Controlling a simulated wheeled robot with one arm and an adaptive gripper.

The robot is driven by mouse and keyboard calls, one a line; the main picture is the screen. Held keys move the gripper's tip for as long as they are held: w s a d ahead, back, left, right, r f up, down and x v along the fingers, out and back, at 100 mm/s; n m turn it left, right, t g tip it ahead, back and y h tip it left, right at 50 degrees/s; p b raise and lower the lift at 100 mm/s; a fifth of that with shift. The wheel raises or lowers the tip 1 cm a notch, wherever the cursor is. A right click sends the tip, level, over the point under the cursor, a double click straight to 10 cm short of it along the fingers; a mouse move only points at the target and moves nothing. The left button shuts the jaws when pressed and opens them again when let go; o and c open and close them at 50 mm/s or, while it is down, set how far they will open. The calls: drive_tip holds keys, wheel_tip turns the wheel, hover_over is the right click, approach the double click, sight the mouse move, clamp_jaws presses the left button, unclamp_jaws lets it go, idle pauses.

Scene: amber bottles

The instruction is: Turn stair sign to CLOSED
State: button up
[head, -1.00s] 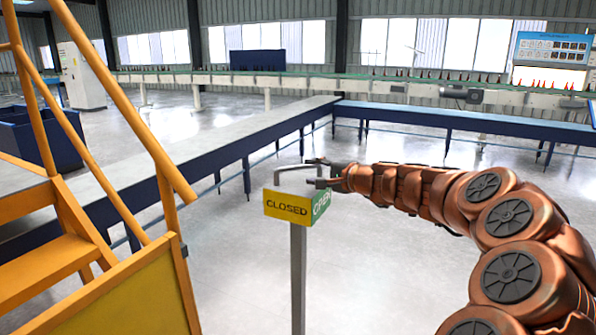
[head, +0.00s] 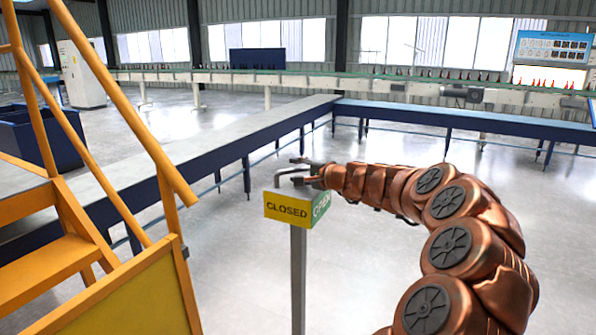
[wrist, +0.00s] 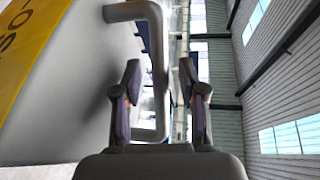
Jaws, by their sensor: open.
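The stair sign (head: 288,207) is a box on a grey post. Its yellow CLOSED face points towards the head camera, and its green OPEN face (head: 320,206) is turned to the right. A bent grey handle (head: 279,177) stands on top of the sign. My gripper (head: 295,171) is open at this handle, above the sign. In the wrist view the handle bar (wrist: 158,75) runs between the two spread fingers (wrist: 160,85), with no clear contact. The yellow face (wrist: 28,45) shows at the upper left there.
Yellow stairs with a handrail (head: 130,110) stand close on the left. A long blue-sided conveyor table (head: 200,150) runs behind the sign, and another (head: 450,118) extends right. The floor (head: 390,270) around the post is clear.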

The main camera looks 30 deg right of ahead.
clamp_jaws()
idle(0.6)
